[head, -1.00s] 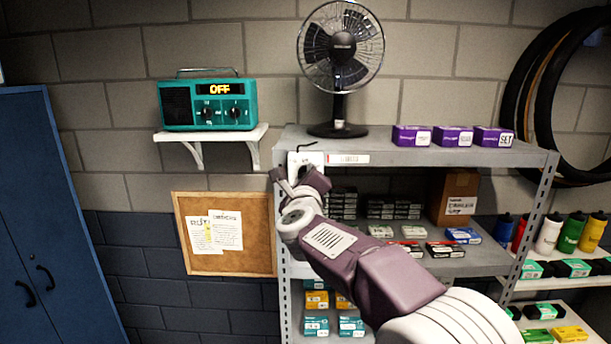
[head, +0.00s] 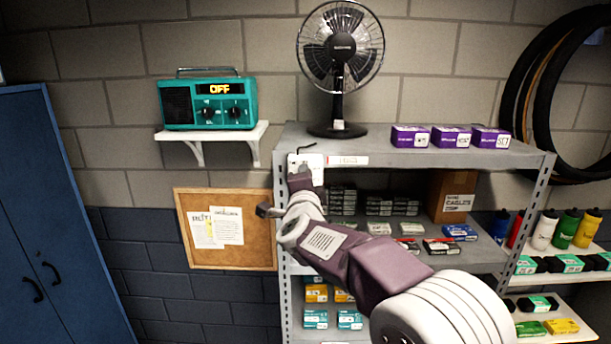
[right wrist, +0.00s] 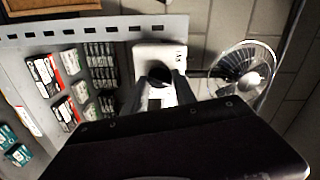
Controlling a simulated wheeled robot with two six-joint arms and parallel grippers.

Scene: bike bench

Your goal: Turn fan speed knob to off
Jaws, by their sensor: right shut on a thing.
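The white fan control box (head: 310,163) hangs at the front left edge of the shelf's top, and it also shows in the right wrist view (right wrist: 158,52). Its dark round knob (right wrist: 160,74) sits between the fingers of my right gripper (right wrist: 163,80), which is shut on it. In the head view my right gripper (head: 300,180) covers the knob, so its pointer and marks are hidden. The black fan (head: 341,50) stands on the shelf above the box, and also shows in the right wrist view (right wrist: 243,75). My left gripper is not in view.
The grey metal shelf (head: 400,157) holds purple boxes (head: 450,137) on top and small cartons below. A teal radio (head: 208,103) reading OFF sits on a wall shelf. A corkboard (head: 225,255) hangs left of my gripper.

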